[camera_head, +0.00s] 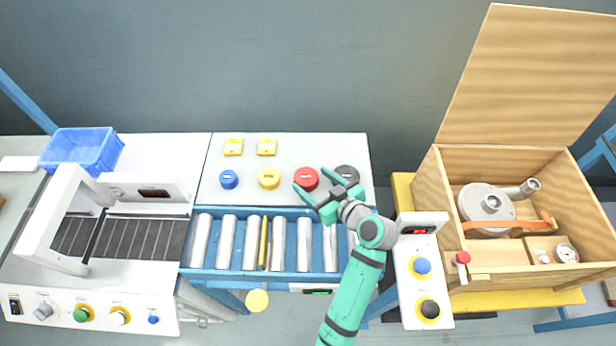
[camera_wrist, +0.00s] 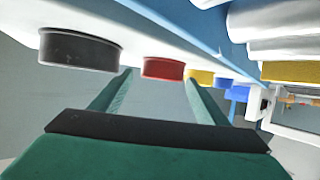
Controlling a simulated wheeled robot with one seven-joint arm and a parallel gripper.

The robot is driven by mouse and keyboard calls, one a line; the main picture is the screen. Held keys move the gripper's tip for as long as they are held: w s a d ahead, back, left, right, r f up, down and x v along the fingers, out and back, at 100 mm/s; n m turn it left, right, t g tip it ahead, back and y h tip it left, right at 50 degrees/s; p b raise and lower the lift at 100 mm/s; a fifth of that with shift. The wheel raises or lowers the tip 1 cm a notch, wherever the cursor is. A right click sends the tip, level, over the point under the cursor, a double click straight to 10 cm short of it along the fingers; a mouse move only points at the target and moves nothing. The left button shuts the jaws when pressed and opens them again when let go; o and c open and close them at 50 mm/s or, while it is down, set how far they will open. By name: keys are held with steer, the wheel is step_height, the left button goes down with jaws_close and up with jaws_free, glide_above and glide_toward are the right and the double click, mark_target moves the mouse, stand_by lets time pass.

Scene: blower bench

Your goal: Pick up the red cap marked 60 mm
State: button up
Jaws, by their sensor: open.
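The red cap (camera_head: 306,178) stands on the pale bench top, between the yellow cap (camera_head: 269,179) and the black cap (camera_head: 347,174). Its size mark is too small to read. My gripper (camera_head: 319,191) is open and empty, just in front of the red cap and slightly to its right, with one finger close to it in the head view. In the wrist view the red cap (camera_wrist: 163,68) shows ahead between the fingers of my gripper (camera_wrist: 158,82). I cannot tell whether a finger touches it.
A blue cap (camera_head: 228,179) stands left of the yellow one. Two yellow-edged labels (camera_head: 233,147) lie behind the caps. A roller conveyor (camera_head: 227,242) runs along the front. An open wooden box (camera_head: 445,205) with a blower stands right. The rear bench top is mostly clear.

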mark_target(306, 177)
steer(key=shift+a+x, duration=0.3)
steer(key=shift+x, duration=1.6)
steer(key=shift+s+r, duration=0.1)
steer(key=shift+r, duration=0.1)
steer(key=shift+d, duration=0.1)
steer(key=c, duration=0.7)
steer(key=shift+c, duration=0.2)
